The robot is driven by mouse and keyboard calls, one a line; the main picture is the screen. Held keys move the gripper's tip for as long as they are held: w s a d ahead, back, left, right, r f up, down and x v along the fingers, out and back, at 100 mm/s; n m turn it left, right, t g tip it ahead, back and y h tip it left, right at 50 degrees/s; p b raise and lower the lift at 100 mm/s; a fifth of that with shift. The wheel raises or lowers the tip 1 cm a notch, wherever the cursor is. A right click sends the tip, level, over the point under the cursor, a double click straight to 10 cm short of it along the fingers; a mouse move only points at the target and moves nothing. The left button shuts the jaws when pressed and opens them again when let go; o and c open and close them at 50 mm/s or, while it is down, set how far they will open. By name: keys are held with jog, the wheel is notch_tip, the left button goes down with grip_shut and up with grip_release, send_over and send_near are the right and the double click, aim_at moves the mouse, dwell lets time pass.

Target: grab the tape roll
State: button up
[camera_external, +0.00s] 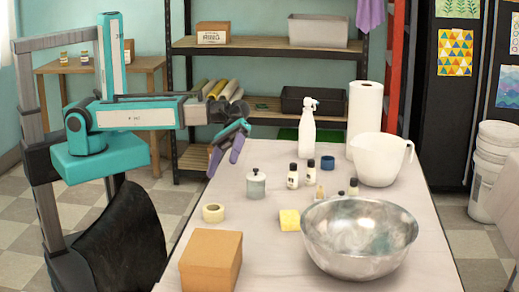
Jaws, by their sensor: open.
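The tape roll (213,213) is a small cream ring lying on the left part of the table, behind the cardboard box. My gripper (222,166) hangs over the left edge region of the table, above and behind the tape roll and apart from it. Its two purple-grey fingers point down and are open, with nothing seen between them.
A cardboard box (210,262) stands in front of the tape roll. A metal bowl (360,250), yellow sponge (289,220), grey jar (256,186), small bottles (293,177), spray bottle (307,135), white pitcher (378,165) and paper towel roll (364,112) occupy the table (432,235).

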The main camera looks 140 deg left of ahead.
aim_at(214, 207)
jog(key=shift+s+d+f+n+p, duration=0.1)
jog(key=shift+f+n+p, duration=0.7)
jog(key=shift+n, duration=0.6)
jog(key=shift+s+a+f+n+p, duration=0.1)
jog(key=shift+f+n+p, duration=0.7)
jog(key=shift+n, duration=0.6)
jog(key=shift+d+f+n+p, duration=0.1)
jog(key=shift+f+n+p, duration=0.45)
jog(key=shift+n+p, duration=0.65)
jog(key=shift+w+d, duration=0.1)
jog(key=shift+x, duration=4)
jog(key=shift+w+f, duration=0.1)
jog(key=shift+f, duration=0.05)
jog(key=shift+x, duration=2.65)
jog(key=shift+c, duration=0.2)
jog(key=c, duration=1.1)
